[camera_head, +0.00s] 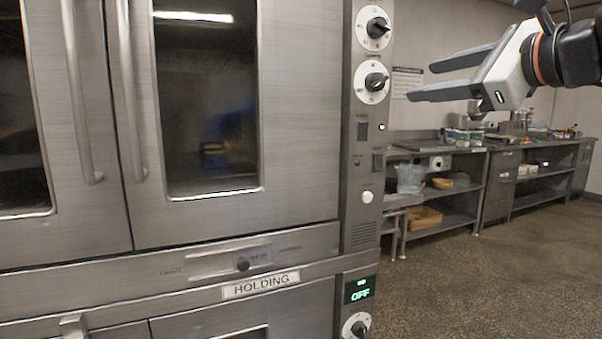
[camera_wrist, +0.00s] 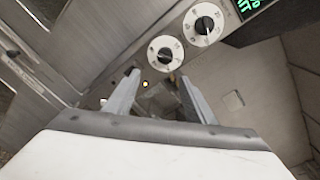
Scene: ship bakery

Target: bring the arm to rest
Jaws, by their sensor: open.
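My gripper (camera_head: 436,77) is at the upper right of the head view, held in the air in front of the back wall and to the right of the oven's control panel. Its two grey fingers point left and stand apart with nothing between them. In the wrist view, my gripper (camera_wrist: 160,92) shows both fingers spread, pointing toward the oven's control panel. The fingers look clear of the panel, though the exact gap cannot be told. Part of my arm is cut off at the right edge of the head view.
A large steel oven (camera_head: 300,130) with closed glass doors fills the left. Its control panel (camera_head: 363,215) has knobs and a green OFF display. Steel counters (camera_head: 465,200) with bins and small items line the back wall. The floor (camera_head: 480,285) at the right is clear.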

